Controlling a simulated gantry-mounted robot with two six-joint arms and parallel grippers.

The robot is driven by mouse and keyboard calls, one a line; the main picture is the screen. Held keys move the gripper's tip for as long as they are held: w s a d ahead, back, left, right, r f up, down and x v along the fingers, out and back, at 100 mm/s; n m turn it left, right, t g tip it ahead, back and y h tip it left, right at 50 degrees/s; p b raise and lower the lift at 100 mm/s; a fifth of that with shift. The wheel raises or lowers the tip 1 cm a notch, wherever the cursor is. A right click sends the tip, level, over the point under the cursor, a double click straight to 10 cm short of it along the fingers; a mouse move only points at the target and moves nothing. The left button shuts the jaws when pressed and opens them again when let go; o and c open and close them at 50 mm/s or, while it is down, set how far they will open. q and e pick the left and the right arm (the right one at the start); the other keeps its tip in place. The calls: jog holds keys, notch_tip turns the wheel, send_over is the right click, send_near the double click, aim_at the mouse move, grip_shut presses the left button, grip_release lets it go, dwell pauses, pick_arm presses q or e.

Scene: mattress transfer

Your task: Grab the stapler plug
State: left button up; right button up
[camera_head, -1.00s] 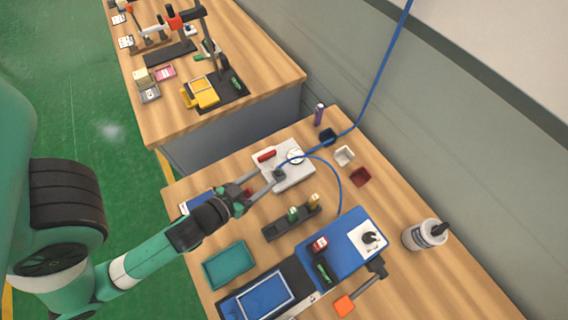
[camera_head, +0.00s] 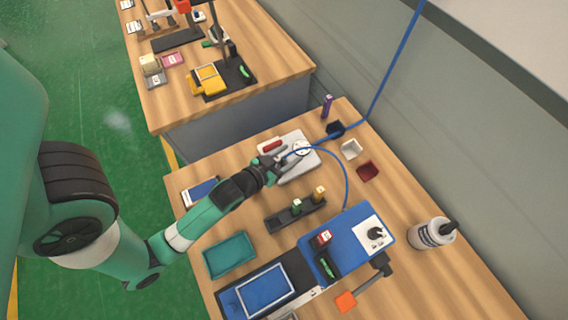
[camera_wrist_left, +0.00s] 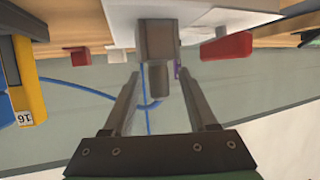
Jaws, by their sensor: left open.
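A white station (camera_head: 300,168) with a red handle (camera_head: 272,146) stands near the far end of the near table. A grey block with a short round stub, which looks like the stapler plug (camera_wrist_left: 157,40), sits against the white station in the left wrist view. My left gripper (camera_head: 280,160) is at the station's near side and hides the block in the head view. In the left wrist view, my left gripper (camera_wrist_left: 159,85) is open, with the stub between and just beyond its fingertips. I cannot see contact. My right gripper is not in view.
A blue cable (camera_head: 345,178) arches over the table from the station. Small dark, white and red cups are to the right.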

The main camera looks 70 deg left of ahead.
pick_arm(q)
jog(key=shift+w+a+f, duration=0.15)
jog(key=shift+w+a, duration=0.1)
jog(key=shift+w, duration=0.15)
grip_shut()
